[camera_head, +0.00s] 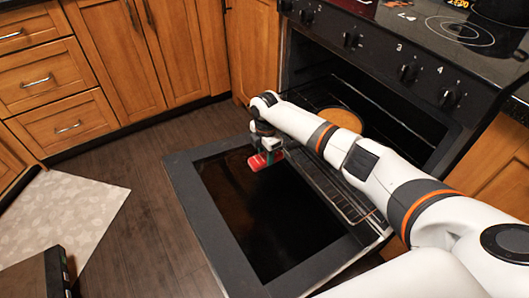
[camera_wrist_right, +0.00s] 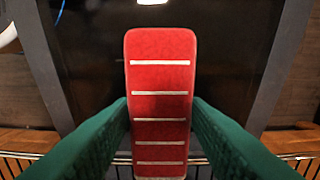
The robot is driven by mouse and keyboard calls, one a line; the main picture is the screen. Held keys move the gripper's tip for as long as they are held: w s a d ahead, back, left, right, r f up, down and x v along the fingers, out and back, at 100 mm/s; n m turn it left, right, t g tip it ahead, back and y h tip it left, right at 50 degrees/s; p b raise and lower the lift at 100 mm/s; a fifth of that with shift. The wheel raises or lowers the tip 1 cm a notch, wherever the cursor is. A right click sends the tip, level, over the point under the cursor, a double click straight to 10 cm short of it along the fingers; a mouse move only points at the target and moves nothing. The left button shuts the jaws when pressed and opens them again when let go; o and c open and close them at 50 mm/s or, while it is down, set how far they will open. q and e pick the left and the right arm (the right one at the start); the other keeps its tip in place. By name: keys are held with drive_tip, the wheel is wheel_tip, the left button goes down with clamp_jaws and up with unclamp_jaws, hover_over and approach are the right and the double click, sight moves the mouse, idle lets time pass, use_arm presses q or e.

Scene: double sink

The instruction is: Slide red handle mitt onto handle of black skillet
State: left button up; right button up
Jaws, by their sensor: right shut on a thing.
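The red handle mitt (camera_head: 265,160) is held by my right gripper (camera_head: 262,149) above the open oven door. In the right wrist view, the mitt (camera_wrist_right: 160,75) is a long red piece with several pale cross stripes, between the two green fingers. My right gripper is shut on it. A round pan with a tan-orange filling (camera_head: 342,118) sits on the oven rack, partly covered by my right arm; this may be the black skillet. Its handle cannot be made out. My left gripper is not in view.
The oven door (camera_head: 190,200) lies open and low, with a dark glass panel. Wire oven racks (camera_head: 340,195) stick out beside my right arm. The black stovetop (camera_head: 430,22) has a dark pot (camera_head: 498,10).

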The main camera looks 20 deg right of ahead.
sight(298, 142)
drive_tip(key=shift+w+d, duration=0.15)
drive_tip(key=shift+d, duration=0.75)
drive_tip(key=shift+w+d, duration=0.2)
drive_tip(key=shift+d, duration=1.2)
drive_tip(key=shift+w+d+b, duration=0.15)
drive_tip(key=shift+d+b, duration=0.35)
drive_tip(key=shift+d, duration=0.55)
drive_tip(key=shift+w+d+b, duration=0.15)
drive_tip(key=shift+d+b, duration=0.35)
drive_tip(key=shift+d, duration=0.5)
drive_tip(key=shift+d+b, duration=0.3)
drive_tip(key=shift+d, duration=0.35)
drive_tip(key=shift+w+d, duration=0.15)
drive_tip(key=shift+d, duration=0.3)
drive_tip(key=shift+d+b, duration=0.5)
drive_tip(key=shift+b, duration=0.05)
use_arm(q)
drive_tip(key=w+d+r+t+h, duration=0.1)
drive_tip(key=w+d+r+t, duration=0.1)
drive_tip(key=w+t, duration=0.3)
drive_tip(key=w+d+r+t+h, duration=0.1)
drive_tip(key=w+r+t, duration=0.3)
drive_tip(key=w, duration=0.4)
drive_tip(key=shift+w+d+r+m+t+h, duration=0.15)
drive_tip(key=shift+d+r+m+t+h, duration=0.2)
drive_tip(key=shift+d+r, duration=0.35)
use_arm(e)
drive_tip(key=shift+w+d, duration=0.1)
drive_tip(key=shift+d, duration=0.35)
